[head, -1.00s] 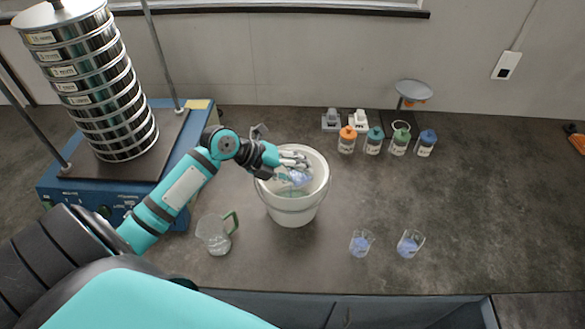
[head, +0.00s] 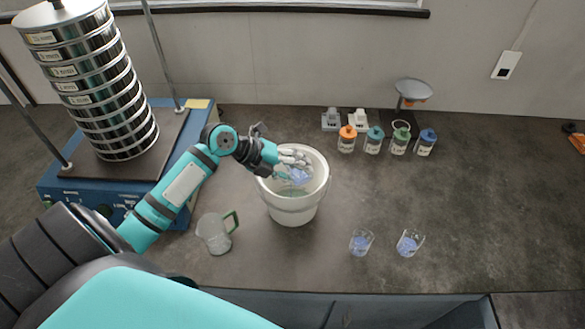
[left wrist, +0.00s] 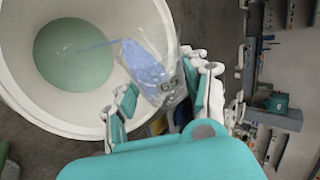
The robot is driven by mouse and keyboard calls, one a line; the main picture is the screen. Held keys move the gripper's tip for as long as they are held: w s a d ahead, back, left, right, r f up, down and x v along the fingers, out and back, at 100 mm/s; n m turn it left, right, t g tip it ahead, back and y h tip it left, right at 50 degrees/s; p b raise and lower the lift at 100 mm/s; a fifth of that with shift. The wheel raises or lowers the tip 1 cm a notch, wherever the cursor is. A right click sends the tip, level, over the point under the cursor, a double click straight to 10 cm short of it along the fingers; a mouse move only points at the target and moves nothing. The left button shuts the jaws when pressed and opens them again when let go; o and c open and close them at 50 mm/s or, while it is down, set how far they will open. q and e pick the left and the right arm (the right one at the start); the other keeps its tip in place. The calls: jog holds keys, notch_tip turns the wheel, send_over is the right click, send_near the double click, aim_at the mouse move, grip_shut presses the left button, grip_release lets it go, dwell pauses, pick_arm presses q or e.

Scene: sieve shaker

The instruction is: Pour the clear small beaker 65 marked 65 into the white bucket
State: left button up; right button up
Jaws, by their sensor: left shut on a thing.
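The white bucket (head: 292,213) stands on the dark counter near its middle, with greenish liquid in its bottom. My left gripper (head: 296,165) is over the bucket's opening and is shut on the clear small beaker (head: 300,176). In the left wrist view the beaker (left wrist: 150,72), its marking partly readable as 6, is held between the fingers (left wrist: 160,100). It is tipped over the bucket (left wrist: 14,75), holds bluish liquid, and a thin blue stream runs from its lip toward the bucket's inside. My right gripper is not in view.
Two more small beakers with blue contents (head: 361,243) (head: 410,243) stand at the front right. A clear jug with a green handle (head: 214,234) stands left of the bucket. Several capped bottles (head: 373,141) line the back, and the sieve shaker (head: 100,95) is at left. The right counter is mostly clear.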

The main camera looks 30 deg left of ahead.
pick_arm(q)
jog(key=shift+r+n+h+b, duration=0.3)
jog(key=shift+r+h, duration=0.05)
jog(key=shift+h, duration=0.15)
dwell(1.4)
jog(key=shift+w+a+r+n+g+h+b, duration=0.15)
jog(key=shift+r+n+g+h+b, duration=0.2)
jog(key=shift+h+b, duration=0.35)
dwell(1.4)
jog(key=shift+s+d+f+m+y+p, duration=0.15)
jog(key=shift+m+y+p, duration=0.1)
jog(key=shift+y+p, duration=0.3)
jog(key=shift+s+d+f+m+y+p, duration=0.1)
jog(key=shift+d+m+y+p, duration=0.2)
jog(key=shift+p, duration=0.35)
jog(key=shift+w+a+f+y, duration=0.1)
jog(key=shift+a+f+y, duration=0.15)
jog(key=shift+f+y, duration=0.1)
